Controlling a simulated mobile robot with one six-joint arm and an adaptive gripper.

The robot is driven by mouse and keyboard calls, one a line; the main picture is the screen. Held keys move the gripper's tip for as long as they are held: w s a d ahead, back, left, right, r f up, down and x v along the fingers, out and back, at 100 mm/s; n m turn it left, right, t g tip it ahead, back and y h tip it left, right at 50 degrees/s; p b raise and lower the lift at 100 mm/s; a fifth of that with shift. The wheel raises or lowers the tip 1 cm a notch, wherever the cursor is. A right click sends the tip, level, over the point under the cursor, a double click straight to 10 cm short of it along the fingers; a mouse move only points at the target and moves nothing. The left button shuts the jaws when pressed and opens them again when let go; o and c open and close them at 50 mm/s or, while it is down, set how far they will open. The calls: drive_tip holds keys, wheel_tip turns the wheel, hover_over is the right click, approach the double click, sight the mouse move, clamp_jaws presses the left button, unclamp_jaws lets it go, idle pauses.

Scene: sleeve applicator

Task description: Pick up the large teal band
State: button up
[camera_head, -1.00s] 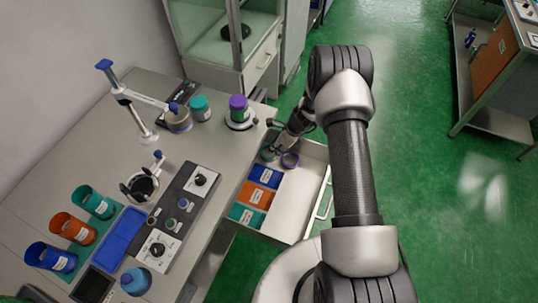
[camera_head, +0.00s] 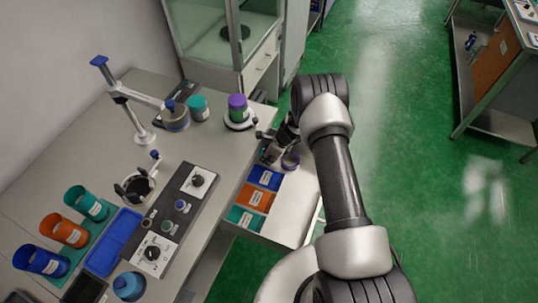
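The open drawer (camera_head: 283,213) beside the bench holds the loose bands at its far end. A purple band (camera_head: 290,161) lies there upright. A small bit of teal shows just left of it, beside my gripper, and may be the large teal band; it is mostly hidden. My gripper (camera_head: 270,152) points down into the far left corner of the drawer, close to the purple band. Its fingers are small and partly covered by my arm, so I cannot tell whether they are open or hold anything.
Labelled blue (camera_head: 265,178), orange (camera_head: 257,198) and teal (camera_head: 244,218) sections line the drawer's left side. The bench (camera_head: 215,165) holds a jar with a purple top (camera_head: 237,108), a teal-topped jar (camera_head: 198,107), a control panel (camera_head: 175,220) and coloured cups (camera_head: 86,204).

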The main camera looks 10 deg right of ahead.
drive_tip(key=c, duration=0.4)
drive_tip(key=shift+r, duration=0.1)
drive_tip(key=shift+s+a+r+p, duration=0.1)
drive_tip(key=shift+s+r+p, duration=0.05)
drive_tip(key=shift+r+p, duration=0.4)
wheel_tip(320, 180, up, 6)
drive_tip(key=p, duration=0.2)
drive_tip(key=s+a+b, duration=0.2)
drive_tip(key=s, duration=0.4)
drive_tip(key=s+a+b, duration=0.1)
drive_tip(key=s+a, duration=0.2)
drive_tip(key=s, duration=0.3)
drive_tip(key=s+a+b, duration=0.2)
drive_tip(key=s+a, duration=0.1)
drive_tip(key=s, duration=0.3)
drive_tip(key=shift+a+f+b, duration=0.1)
drive_tip(key=shift+f+b, duration=0.05)
drive_tip(key=shift+b, duration=0.2)
